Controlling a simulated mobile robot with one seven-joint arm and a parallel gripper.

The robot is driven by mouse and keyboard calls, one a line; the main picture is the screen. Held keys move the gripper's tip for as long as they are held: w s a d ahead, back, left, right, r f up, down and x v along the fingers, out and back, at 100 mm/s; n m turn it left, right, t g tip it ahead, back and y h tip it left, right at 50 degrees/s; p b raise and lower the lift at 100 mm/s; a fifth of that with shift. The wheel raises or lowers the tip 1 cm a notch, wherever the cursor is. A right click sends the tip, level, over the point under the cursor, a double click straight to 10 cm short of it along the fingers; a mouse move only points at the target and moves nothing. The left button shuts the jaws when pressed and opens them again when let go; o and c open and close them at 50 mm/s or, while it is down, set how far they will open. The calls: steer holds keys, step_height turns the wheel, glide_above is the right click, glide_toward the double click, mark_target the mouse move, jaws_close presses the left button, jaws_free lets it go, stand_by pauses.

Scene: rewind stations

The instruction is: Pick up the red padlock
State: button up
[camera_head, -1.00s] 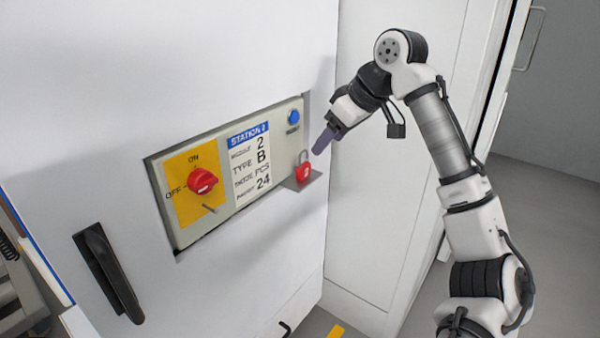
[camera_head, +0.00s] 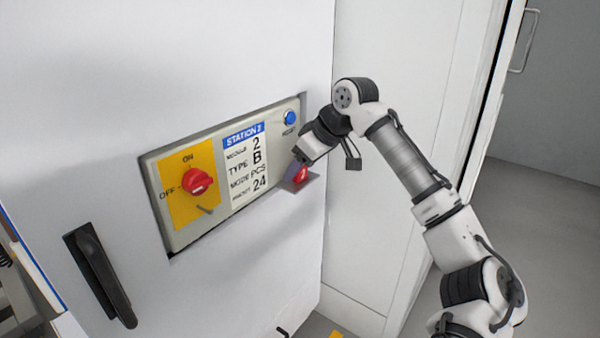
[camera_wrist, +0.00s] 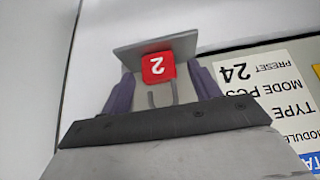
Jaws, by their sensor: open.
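The red padlock (camera_head: 302,174), marked with a 2, sits on a small grey shelf (camera_head: 288,186) at the right end of the station panel. In the wrist view the padlock (camera_wrist: 158,68) shows with its grey shackle (camera_wrist: 162,95) pointing toward my gripper. My gripper (camera_wrist: 158,82) is open, with one purple finger on each side of the padlock and shackle. There are gaps between the fingers and the padlock. In the head view my gripper (camera_head: 297,170) is at the padlock and partly covers it, so the shackle is hidden there.
The station panel (camera_head: 215,218) has a red rotary switch (camera_head: 197,181) on a yellow plate, a printed label (camera_head: 246,165) and a blue button (camera_head: 290,117). A black door handle (camera_head: 100,275) is at lower left. A white cabinet wall stands right of the shelf.

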steer(key=shift+c, duration=0.4)
steer(key=c, duration=1)
steer(key=shift+r, duration=0.15)
